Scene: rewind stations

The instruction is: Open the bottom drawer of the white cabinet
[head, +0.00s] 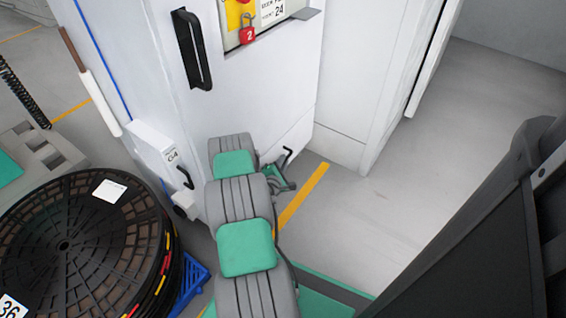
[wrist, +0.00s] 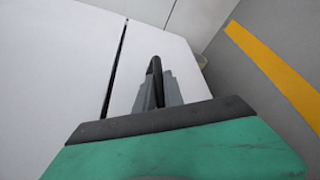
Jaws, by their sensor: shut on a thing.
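The white cabinet (head: 262,95) stands in the middle of the head view. Its bottom drawer (head: 301,136) is low on the face, with a dark bar handle (head: 288,152). In the wrist view the drawer front (wrist: 165,50) is bounded by a thin dark seam, and the drawer looks shut or nearly so. My gripper (head: 281,178) is at the handle, partly hidden behind my arm. In the wrist view its grey fingers (wrist: 158,92) are closed around the dark handle (wrist: 154,68).
A large black cable reel (head: 60,235) stands at the left. A small white box (head: 160,150) marked C-4 has its own handle. A tall dark panel (head: 470,235) fills the lower right. The grey floor (head: 400,190) right of the yellow line is clear.

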